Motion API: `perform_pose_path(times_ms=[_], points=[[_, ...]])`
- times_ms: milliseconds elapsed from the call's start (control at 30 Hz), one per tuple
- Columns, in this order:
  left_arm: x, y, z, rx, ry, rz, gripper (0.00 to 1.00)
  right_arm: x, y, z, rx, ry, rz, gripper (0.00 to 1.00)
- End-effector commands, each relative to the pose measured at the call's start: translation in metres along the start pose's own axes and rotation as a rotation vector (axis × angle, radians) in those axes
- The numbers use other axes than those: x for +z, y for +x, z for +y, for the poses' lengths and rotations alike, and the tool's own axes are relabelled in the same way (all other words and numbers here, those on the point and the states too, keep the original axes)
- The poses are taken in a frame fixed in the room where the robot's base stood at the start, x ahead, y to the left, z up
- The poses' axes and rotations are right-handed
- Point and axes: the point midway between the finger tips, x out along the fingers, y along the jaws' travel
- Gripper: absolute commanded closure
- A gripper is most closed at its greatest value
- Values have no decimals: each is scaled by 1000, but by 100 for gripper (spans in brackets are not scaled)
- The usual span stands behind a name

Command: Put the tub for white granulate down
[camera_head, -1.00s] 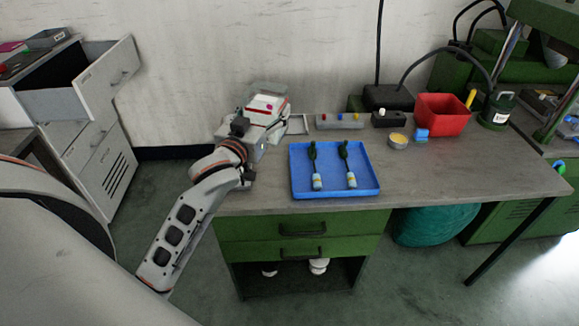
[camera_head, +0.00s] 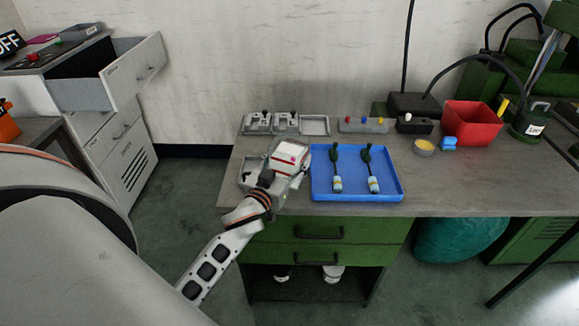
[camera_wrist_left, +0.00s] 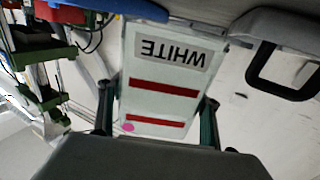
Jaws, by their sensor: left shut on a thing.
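The tub for white granulate (camera_wrist_left: 165,75) is a pale box with a WHITE label and red stripes, seen upside down in the left wrist view. My left gripper (camera_wrist_left: 157,112) is shut on it, one finger at each side. In the head view the left gripper (camera_head: 277,170) is over the left part of the grey table (camera_head: 400,192), left of the blue tray. The tub (camera_head: 291,155) shows partly there. Its underside is hidden, so I cannot tell whether it touches the table. My right gripper is not in view.
The blue tray (camera_head: 355,191) holds two screwdriver-like tools. Grey fixtures (camera_head: 286,123) stand along the back edge, and another (camera_head: 250,172) lies beside my gripper. A red bin (camera_head: 472,122), a small tin (camera_head: 424,147) and a blue block (camera_head: 449,143) are at right.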

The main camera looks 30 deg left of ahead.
Motion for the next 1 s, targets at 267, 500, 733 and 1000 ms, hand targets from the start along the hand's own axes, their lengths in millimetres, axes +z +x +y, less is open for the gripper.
perform_pose_path(times_ms=[267,500,733,1000], points=[[24,0,0,0,-2,4,74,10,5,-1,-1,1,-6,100],[24,0,0,0,-2,4,74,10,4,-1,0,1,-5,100],[28,0,0,0,-1,0,20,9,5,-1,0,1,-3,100],[27,0,0,0,0,0,20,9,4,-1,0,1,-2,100]])
